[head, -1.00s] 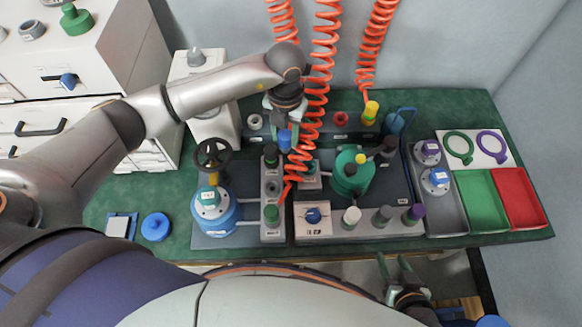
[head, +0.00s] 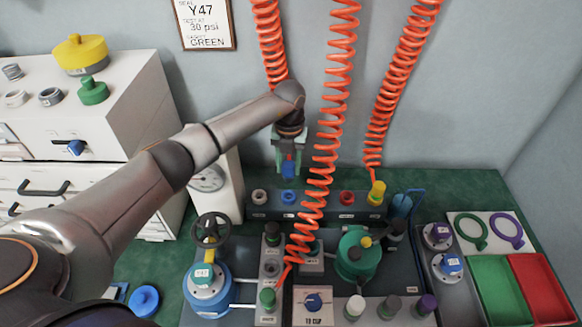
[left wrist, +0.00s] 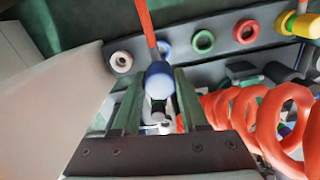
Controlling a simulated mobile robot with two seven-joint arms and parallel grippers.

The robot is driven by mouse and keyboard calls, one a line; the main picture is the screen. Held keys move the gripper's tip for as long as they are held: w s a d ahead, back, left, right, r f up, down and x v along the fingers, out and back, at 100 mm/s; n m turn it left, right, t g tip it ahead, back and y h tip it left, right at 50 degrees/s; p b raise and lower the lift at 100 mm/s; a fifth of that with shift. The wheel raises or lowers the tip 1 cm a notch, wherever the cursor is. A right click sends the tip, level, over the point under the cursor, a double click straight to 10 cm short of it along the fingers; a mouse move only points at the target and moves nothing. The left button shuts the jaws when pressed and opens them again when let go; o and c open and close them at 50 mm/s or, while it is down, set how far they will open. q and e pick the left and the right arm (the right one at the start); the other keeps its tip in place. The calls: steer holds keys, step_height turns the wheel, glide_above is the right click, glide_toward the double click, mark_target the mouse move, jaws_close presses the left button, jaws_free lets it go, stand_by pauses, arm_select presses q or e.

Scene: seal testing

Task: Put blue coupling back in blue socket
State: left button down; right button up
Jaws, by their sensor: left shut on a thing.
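My left gripper (head: 289,155) is shut on the blue coupling (head: 289,169), which hangs below the fingers in the head view. The coupling also shows between the fingers in the left wrist view (left wrist: 159,84), with an orange-red hose running from it. The blue socket (head: 289,197) is an empty ring on the grey rail. In the head view it appears just below the coupling, with a gap between them. In the left wrist view the blue socket (left wrist: 164,47) lies just beyond the coupling. My right gripper is out of view.
The rail (head: 331,212) also has a white socket (head: 260,196), a red socket (head: 347,198) and a yellow coupling (head: 377,191). A coiled hose (head: 325,150) hangs close right of my left gripper. A white gauge column (head: 216,178) stands to its left.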

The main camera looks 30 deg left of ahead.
mark_target(289, 182)
arm_select(q)
step_height(289, 182, down, 2)
steer(key=shift+f+b, duration=0.1)
steer(key=shift+b, duration=0.7)
steer(key=shift+f+b, duration=0.55)
steer(key=shift+f, duration=0.1)
steer(key=shift+f+b, duration=0.45)
steer(key=shift+f, duration=0.25)
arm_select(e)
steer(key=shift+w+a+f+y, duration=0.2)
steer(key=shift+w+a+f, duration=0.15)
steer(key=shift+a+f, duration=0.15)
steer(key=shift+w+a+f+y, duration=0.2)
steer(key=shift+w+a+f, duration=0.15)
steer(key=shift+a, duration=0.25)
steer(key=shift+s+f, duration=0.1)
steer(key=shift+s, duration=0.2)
arm_select(q)
steer(key=shift+f+b, duration=1.05)
steer(key=shift+f, duration=0.4)
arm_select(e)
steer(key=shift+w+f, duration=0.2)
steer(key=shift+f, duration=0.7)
